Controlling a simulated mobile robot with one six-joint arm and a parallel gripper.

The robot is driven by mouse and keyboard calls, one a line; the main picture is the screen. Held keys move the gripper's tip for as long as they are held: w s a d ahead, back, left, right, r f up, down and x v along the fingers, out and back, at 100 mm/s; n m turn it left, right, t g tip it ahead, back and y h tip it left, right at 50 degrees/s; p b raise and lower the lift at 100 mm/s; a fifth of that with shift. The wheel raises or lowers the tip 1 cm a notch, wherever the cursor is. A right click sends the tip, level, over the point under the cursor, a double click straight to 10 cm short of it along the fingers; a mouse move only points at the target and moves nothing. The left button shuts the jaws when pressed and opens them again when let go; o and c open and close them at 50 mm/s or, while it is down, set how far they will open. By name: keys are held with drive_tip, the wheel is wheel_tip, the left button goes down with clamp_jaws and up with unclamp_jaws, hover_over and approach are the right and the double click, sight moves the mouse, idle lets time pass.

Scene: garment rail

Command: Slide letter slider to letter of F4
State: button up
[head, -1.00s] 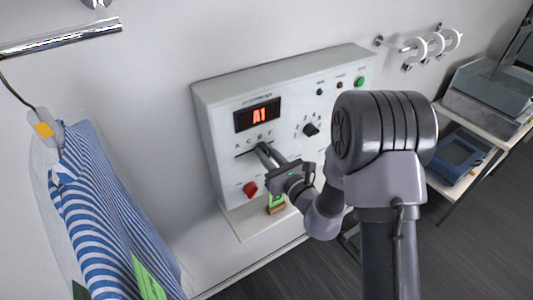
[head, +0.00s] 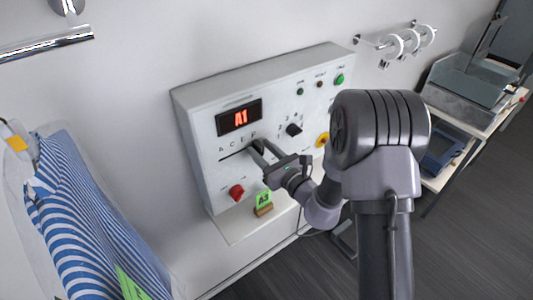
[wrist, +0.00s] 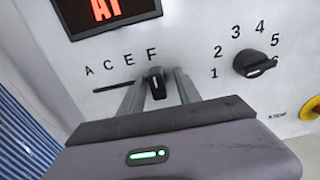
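The letter slider (wrist: 156,84) is a dark knob on a horizontal slot, standing under the letter F at the slot's right end in the wrist view. The letters A, C, E, F run above the slot. The red display (head: 238,118) reads A1. My gripper (wrist: 162,85) has one finger on each side of the knob, with small gaps visible, so it looks open around it. The black number dial (wrist: 255,63) is right of the slider, among numbers 1 to 6.
The white control box (head: 190,125) also carries a red knob (head: 236,192), a yellow stop button (head: 322,139) and small lights. A green A3 tag (head: 263,198) stands on the ledge below. A striped garment (head: 80,225) hangs at left.

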drive_tip(key=p+v, duration=0.2)
drive_tip(key=v, duration=1.5)
drive_tip(key=shift+p, duration=0.35)
drive_tip(key=shift+d, duration=0.15)
